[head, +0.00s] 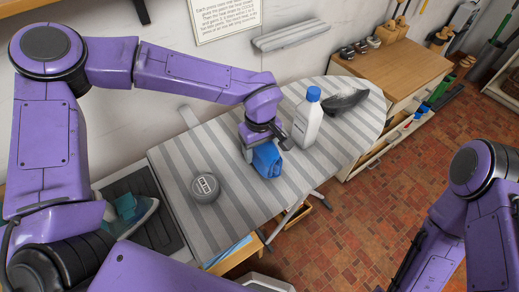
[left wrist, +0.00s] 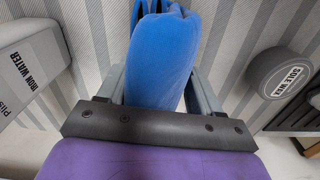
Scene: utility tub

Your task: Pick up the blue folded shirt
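The blue folded shirt (head: 267,160) is on the grey-striped ironing board, near its middle, standing up as a narrow bundle. My left gripper (head: 265,138) comes down on it from above. In the left wrist view the shirt (left wrist: 163,60) fills the gap between the two grey fingers of my left gripper (left wrist: 158,90), with one finger against each side. I cannot tell whether the shirt's underside touches the board. My right arm shows at the lower right of the head view, over the floor; its gripper is not visible.
A white bottle with a blue cap (head: 308,118) stands close right of the shirt. A round grey tin (head: 205,188) sits to its left. A dark iron-like object (head: 346,101) lies at the board's far end.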

